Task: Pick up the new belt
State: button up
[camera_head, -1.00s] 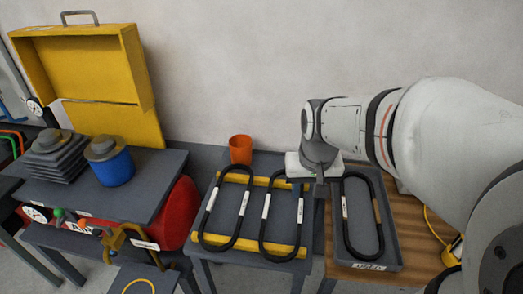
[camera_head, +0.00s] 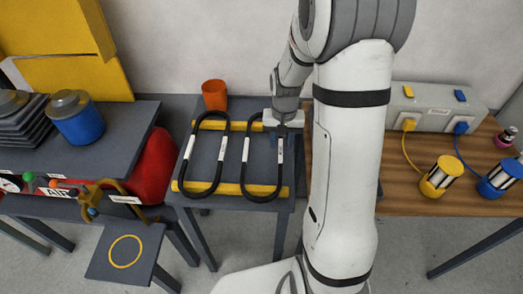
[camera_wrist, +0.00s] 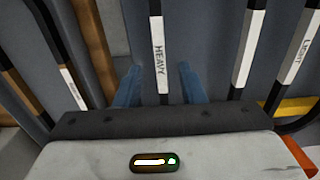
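Two black looped belts lie side by side on the grey table: a left belt (camera_head: 221,150) and a right belt (camera_head: 279,150), both with white labelled sections. My gripper (camera_head: 279,131) is over the right strand of the right belt. In the wrist view my gripper (camera_wrist: 160,68) has its blue fingers apart, one on each side of the strand labelled HEAVY (camera_wrist: 158,60). It does not clasp the strand. The left belt's strand labelled LIGHT (camera_wrist: 300,50) is at the right there. A belt with brown patches (camera_wrist: 65,80) shows at the left.
Yellow rails (camera_head: 235,189) support the two belts. An orange cup (camera_head: 214,94) stands behind them. A blue pot (camera_head: 77,118) is at the left. The wooden table (camera_head: 440,194) holds a power box and two cylinders. My arm hides the area right of the belts.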

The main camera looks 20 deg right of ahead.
aim_at(281, 150)
jog(key=shift+f, duration=1.5)
jog(key=shift+c, duration=0.4)
grip_shut()
